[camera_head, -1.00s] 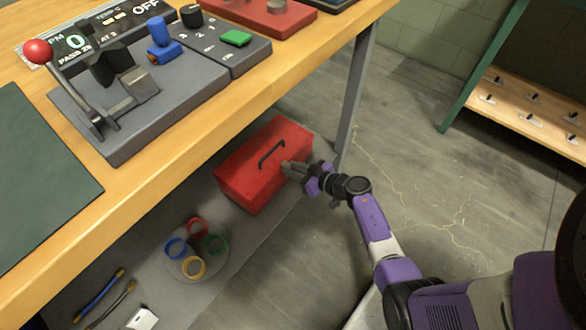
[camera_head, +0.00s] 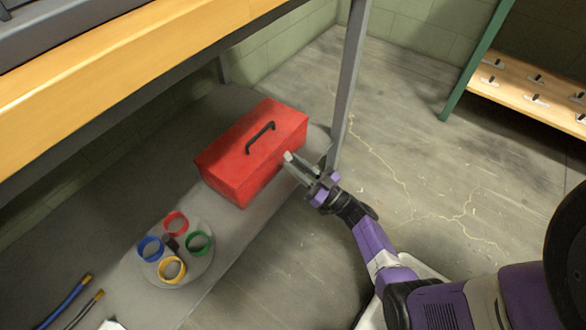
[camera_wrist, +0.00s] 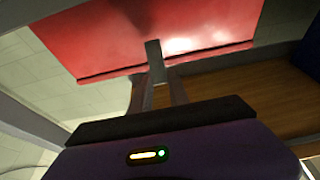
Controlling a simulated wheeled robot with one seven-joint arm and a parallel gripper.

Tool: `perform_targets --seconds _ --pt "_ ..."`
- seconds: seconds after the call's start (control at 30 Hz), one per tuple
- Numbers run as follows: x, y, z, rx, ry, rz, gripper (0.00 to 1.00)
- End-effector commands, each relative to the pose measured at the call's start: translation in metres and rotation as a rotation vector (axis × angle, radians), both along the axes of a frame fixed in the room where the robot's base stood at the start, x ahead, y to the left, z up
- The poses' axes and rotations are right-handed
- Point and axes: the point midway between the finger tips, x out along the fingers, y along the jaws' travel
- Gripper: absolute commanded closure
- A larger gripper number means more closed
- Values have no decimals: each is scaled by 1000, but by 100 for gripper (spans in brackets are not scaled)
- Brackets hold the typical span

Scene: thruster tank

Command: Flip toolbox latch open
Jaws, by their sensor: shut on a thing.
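The red toolbox (camera_head: 235,160) with a black top handle (camera_head: 260,138) sits on the low shelf under the bench. My gripper (camera_head: 291,160) is at the toolbox's right-hand long side in the head view, with its fingertips close to that side. In the wrist view the red toolbox (camera_wrist: 205,30) fills the top, and a small grey latch (camera_wrist: 153,50) shows against it. My gripper (camera_wrist: 156,85) is shut on this latch. The fingers and the small size hide how far the latch is turned. The toolbox lid looks closed.
A round tray (camera_head: 187,272) with several coloured rings lies on the shelf left of the toolbox, and cables (camera_head: 70,300) lie farther left. A grey bench leg (camera_head: 347,90) stands just behind my gripper. The floor to the right is clear.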

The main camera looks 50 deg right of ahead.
Motion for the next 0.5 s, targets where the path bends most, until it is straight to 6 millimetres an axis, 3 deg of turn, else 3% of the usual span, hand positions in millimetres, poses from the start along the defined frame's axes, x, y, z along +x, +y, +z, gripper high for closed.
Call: perform_targets --seconds 0.5 --pt "-4 -1 -11 9 -154 -2 100"
